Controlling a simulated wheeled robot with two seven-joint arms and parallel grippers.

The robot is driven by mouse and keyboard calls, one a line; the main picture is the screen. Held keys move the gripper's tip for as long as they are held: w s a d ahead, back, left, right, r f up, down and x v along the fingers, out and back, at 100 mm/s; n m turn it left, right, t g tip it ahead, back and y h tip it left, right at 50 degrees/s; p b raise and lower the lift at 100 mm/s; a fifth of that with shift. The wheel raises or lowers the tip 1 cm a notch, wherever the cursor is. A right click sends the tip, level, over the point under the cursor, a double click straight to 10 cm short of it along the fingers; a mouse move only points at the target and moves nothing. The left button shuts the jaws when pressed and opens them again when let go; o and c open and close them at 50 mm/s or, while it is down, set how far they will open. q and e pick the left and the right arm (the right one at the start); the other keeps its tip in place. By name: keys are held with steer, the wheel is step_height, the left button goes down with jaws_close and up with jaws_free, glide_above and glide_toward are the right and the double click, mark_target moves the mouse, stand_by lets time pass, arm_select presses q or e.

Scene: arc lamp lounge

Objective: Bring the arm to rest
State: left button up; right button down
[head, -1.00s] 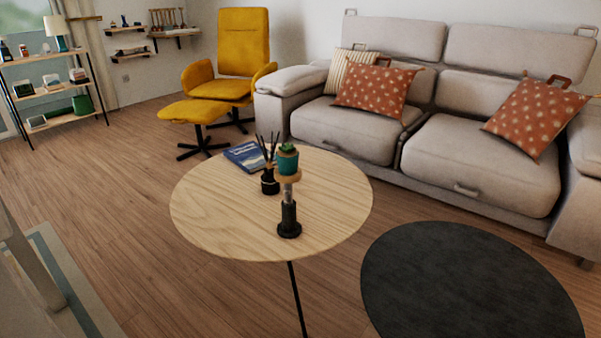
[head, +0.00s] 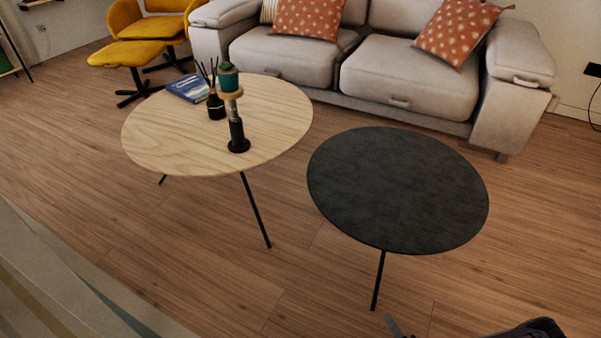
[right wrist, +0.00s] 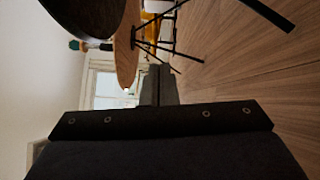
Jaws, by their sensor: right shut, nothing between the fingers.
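My right gripper (head: 393,325) just enters the bottom edge of the head view, low and in front of the dark round table (head: 400,185). Part of my right arm (head: 535,329) shows at the bottom right. In the right wrist view the right gripper's fingers (right wrist: 159,84) are together with nothing between them. My left gripper is not in view.
A round wooden table (head: 165,140) holds a blue book (head: 187,89), a reed diffuser (head: 216,106) and a black stand (head: 238,137) with a green-potted plant (head: 228,77) on top. A grey sofa (head: 400,75) stands behind. Wooden floor (head: 200,270) in front is clear.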

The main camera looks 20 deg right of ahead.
steer(key=w+a+r+n+g+y, duration=0.3)
steer(key=r+n+g+y, duration=0.1)
steer(key=r+n, duration=0.4)
steer(key=w+a+r+n+g+y, duration=0.3)
steer(key=w+r+n+g+y, duration=0.15)
steer(key=r+n, duration=0.4)
steer(key=w+a+r+n+g+y, duration=0.2)
steer(key=r+n+g+y, duration=0.25)
steer(key=r+n, duration=0.35)
steer(key=s+a+r+n+h, duration=0.5)
steer(key=r+n, duration=0.3)
steer(key=n, duration=0.5)
steer(key=s+a+r+n+h, duration=0.55)
steer(key=r+n, duration=0.25)
steer(key=n, duration=0.5)
step_height(320, 180, up, 38)
steer(key=w+p, duration=0.1)
steer(key=p, duration=3.6)
steer(key=shift+f+y+p, duration=0.25)
steer(key=shift+y+p, duration=0.05)
steer(key=shift+y, duration=0.15)
steer(key=shift+d+m, duration=0.1)
steer(key=shift+m, duration=0.15)
